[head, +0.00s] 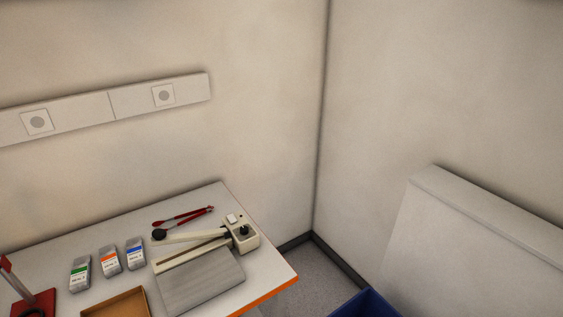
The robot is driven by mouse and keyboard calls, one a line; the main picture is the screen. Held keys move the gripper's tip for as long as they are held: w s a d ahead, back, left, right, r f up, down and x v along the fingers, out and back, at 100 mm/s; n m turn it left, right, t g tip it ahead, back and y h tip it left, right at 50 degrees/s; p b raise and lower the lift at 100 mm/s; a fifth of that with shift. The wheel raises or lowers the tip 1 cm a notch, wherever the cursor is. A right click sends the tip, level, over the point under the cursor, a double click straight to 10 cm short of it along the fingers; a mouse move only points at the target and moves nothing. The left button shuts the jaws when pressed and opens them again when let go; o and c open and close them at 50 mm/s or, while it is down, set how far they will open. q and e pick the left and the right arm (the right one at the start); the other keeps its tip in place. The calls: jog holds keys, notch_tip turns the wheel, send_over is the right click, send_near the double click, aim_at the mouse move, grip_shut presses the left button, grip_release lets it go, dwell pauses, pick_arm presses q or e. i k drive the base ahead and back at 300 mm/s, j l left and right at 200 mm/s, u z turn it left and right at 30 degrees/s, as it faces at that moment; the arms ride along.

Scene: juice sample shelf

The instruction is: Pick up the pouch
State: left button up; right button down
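Three small grey packets, which look like pouches, lie in a row on the white table at the lower left of the head view. One has a green label (80,273), one an orange label (109,261) and one a blue label (135,253). I cannot tell which of them the task means, and their print is too small to read. Neither of my grippers is in view, and nothing touches the packets.
Right of the packets stands a cream sealer-like device (243,233) with a long arm and grey plate (203,284). Red-handled tongs (184,217) lie behind. A brown tray (140,294) and red stand (33,303) are in front. A blue bin (365,304) stands on the floor.

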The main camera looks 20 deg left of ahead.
aim_at(110, 262)
jog(key=u, duration=2)
